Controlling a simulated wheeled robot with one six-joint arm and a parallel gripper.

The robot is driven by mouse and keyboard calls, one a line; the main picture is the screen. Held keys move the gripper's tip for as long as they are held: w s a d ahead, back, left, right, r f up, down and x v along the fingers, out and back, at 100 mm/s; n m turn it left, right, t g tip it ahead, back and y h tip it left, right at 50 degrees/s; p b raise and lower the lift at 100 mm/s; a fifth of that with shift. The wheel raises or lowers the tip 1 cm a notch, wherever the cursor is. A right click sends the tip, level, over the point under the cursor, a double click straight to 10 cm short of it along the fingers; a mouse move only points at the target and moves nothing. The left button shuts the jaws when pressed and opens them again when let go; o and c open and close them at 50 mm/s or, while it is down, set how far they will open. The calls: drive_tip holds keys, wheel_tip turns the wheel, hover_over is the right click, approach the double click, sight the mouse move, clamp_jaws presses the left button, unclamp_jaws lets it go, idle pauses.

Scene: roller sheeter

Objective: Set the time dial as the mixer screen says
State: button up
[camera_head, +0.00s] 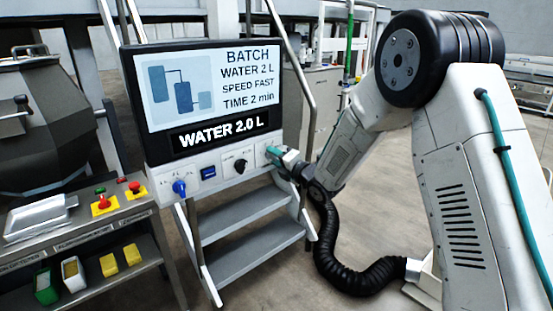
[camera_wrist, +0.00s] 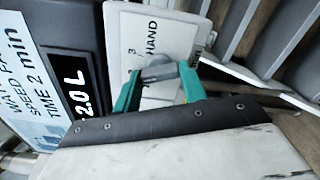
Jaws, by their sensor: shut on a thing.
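The mixer screen (camera_head: 225,85) reads BATCH, WATER 2 L, SPEED FAST, TIME 2 min, and a black strip (camera_head: 222,132) below it reads WATER 2.0 L. The white control panel (camera_head: 212,166) carries a blue dial at left, a blue switch and a black dial. My gripper (camera_head: 276,153) is at the panel's right end. In the wrist view, its teal fingers close on both sides of a grey dial (camera_wrist: 158,71), the time dial by its place. The marks "3" and "HAND" show beside it. The fingers hide its pointer and other marks.
Grey steps (camera_head: 245,215) with metal rails stand under the panel. At left is a bench with red and green buttons (camera_head: 102,202), a tray (camera_head: 40,217) and small yellow and green boxes. A dark mixing vessel (camera_head: 40,115) stands behind it. Floor shows right of the steps.

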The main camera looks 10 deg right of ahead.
drive_tip(key=shift+f, duration=0.1)
drive_tip(key=o, duration=1)
drive_tip(key=v, duration=0.7)
drive_tip(key=shift+s+d, duration=0.25)
drive_tip(key=shift+s, duration=0.1)
